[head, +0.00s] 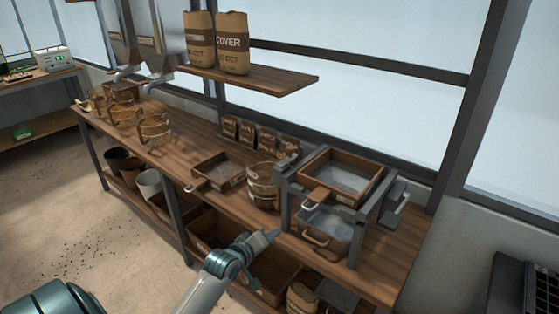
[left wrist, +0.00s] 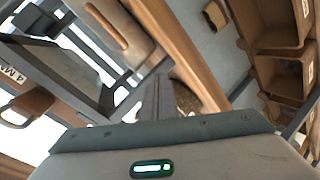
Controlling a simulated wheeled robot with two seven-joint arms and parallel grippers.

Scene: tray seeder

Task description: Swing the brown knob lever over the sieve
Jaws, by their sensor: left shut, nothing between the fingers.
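The wooden-framed sieve (head: 377,187) sits in a grey stand (head: 284,205) on the bench, with pale mesh inside. A brown grip (head: 317,198) juts out at its front left; I cannot tell surely whether this is the knob lever. A brown grip also shows at the upper left of the left wrist view (left wrist: 107,25). My left gripper (head: 274,236) is shut and empty, low in front of the stand's left post, apart from the brown grip. Its closed fingers also show in the left wrist view (left wrist: 155,97). My right gripper is out of view.
A clear bin (head: 327,232) with a brown handle sits under the sieve. A shelf (head: 265,80) with bags hangs behind.

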